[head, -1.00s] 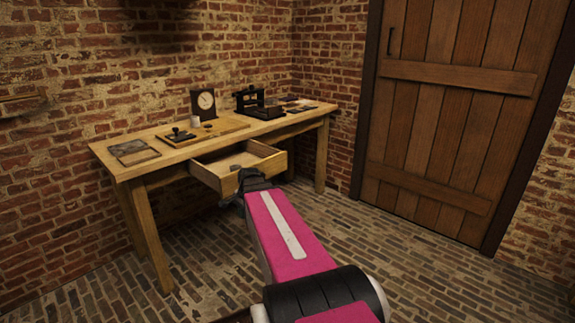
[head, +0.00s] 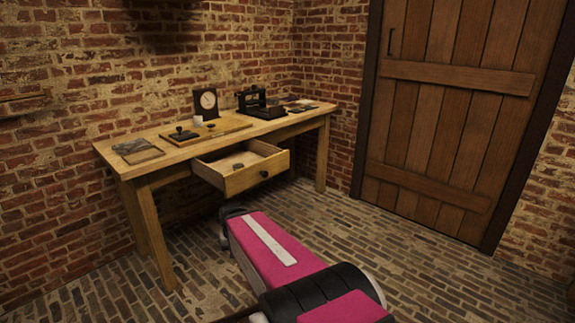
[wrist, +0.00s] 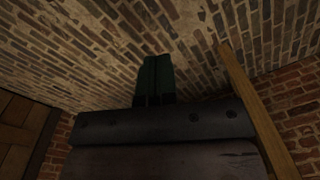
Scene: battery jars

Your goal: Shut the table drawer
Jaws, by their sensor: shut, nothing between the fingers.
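The wooden table (head: 157,184) stands against the brick wall, with its drawer (head: 243,177) pulled out at the front. The drawer is not visible in the wrist view.
On the tabletop are a clock (head: 206,103), a black press-like device (head: 259,103), a wooden board (head: 205,131) and a flat dark panel (head: 138,150). A table leg (wrist: 248,100) shows close by in the wrist view. Brick floor before the door (head: 440,110) is clear.

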